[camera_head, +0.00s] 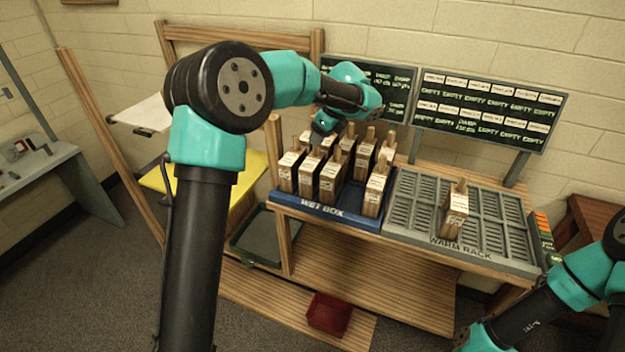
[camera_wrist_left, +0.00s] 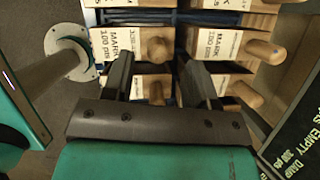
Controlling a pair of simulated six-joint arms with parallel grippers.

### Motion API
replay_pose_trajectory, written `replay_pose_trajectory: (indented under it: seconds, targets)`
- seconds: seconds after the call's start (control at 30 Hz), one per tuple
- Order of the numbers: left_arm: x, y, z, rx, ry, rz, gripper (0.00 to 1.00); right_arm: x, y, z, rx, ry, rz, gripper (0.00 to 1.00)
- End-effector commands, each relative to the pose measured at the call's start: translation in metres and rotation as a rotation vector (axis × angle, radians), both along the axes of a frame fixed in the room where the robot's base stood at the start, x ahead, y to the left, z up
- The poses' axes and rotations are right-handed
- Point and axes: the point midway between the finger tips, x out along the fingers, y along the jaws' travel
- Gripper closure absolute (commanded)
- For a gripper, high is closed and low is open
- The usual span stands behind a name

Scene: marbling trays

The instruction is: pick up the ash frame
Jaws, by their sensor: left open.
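Several wooden blocks with white labels and round dowel handles stand upright in the blue wet box (camera_head: 330,215). I cannot read "ash" on any label in the head view, so I cannot tell which one is the ash frame. My left gripper (camera_head: 322,132) is over the back left of the wet box. In the left wrist view the open gripper (camera_wrist_left: 153,62) has its fingers either side of a dowel handle (camera_wrist_left: 157,50); I cannot tell whether they touch it. That block's label (camera_wrist_left: 112,42) reads "MARK 100". My right gripper is out of view; only its arm shows at lower right.
The grey warm rack (camera_head: 408,215), right of the wet box, holds one block (camera_head: 455,212) and has free slots. Dark status boards (camera_head: 490,108) stand behind. A red bin (camera_head: 329,313) sits on the low shelf, and a yellow surface (camera_head: 245,180) is at left.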

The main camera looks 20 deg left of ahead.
Motion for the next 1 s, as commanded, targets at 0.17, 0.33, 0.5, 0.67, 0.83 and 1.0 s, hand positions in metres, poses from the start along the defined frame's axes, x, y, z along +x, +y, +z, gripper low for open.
replay_pose_trajectory:
  seconds: [0.17, 0.33, 0.5, 0.67, 0.83, 1.0]
  targets:
    - [-0.002, 0.009, -0.024, 0.0, 0.003, -0.001, 0.47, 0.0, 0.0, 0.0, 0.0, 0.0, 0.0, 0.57]
    - [-0.001, 0.015, -0.039, 0.0, 0.001, 0.0, 0.47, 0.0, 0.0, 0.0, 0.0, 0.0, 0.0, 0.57]
    - [-0.001, 0.015, -0.041, 0.0, 0.0, -0.001, 0.47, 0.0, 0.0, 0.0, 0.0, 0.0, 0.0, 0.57]
    - [-0.001, 0.015, -0.04, 0.0, 0.0, -0.001, 0.47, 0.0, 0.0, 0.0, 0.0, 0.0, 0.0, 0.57]
    - [-0.001, 0.015, -0.04, 0.0, 0.0, -0.001, 0.47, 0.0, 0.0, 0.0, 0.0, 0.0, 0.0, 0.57]
    - [-0.001, 0.015, -0.04, 0.0, 0.0, -0.001, 0.63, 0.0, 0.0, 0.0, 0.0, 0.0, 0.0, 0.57]
